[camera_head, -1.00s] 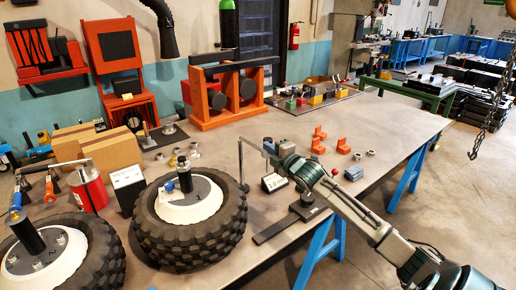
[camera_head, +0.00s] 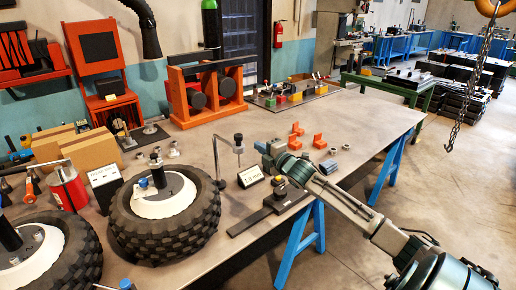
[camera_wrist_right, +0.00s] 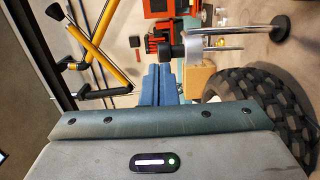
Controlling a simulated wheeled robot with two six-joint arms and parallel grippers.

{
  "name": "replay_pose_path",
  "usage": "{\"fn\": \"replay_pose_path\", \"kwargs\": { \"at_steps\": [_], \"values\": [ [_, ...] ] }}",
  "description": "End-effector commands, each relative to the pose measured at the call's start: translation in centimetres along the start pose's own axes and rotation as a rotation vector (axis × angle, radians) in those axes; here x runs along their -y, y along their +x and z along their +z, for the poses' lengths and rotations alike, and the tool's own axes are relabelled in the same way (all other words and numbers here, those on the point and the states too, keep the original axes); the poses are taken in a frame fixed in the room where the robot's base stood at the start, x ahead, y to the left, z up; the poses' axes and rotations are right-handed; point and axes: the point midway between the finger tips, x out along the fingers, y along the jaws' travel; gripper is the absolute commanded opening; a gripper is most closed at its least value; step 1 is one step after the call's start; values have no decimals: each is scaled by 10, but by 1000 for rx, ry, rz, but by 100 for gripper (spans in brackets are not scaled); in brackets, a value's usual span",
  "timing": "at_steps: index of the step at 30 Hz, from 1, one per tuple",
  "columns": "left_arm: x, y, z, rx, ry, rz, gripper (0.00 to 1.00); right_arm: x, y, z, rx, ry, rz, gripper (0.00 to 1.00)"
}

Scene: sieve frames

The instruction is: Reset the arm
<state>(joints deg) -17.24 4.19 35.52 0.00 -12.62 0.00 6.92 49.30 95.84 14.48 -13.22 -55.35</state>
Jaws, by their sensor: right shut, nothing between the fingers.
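My right arm comes in from the lower right in the head view. Its teal gripper (camera_head: 264,148) points left above the table (camera_head: 345,128), to the right of a thin metal stand (camera_head: 216,160) and apart from it. In the right wrist view its blue-grey fingers (camera_wrist_right: 160,84) are together with nothing between them. My left gripper is not in view.
A small display (camera_head: 251,177) and a black flat bar (camera_head: 255,219) lie below my right gripper. Orange brackets (camera_head: 296,129) sit behind it. A hook and chain (camera_head: 457,115) hang at the right.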

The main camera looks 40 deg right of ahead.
Motion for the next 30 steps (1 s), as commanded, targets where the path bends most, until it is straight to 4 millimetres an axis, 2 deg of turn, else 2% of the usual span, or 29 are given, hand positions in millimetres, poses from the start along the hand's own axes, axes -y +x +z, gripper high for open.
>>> {"fn": "replay_pose_path", "kwargs": {
  "at_steps": [22, 26, 29, 30],
  "values": [
    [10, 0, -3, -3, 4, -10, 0, 3, -2, -1, 0, 7, -6, 0],
    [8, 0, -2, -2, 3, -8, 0, 34, -13, -22, 6, 80, -74, 0],
    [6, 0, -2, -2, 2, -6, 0, 79, -37, -56, 29, 201, -184, 0],
    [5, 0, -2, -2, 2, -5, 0, 100, -51, -73, 46, 262, -241, 0]
  ]
}}
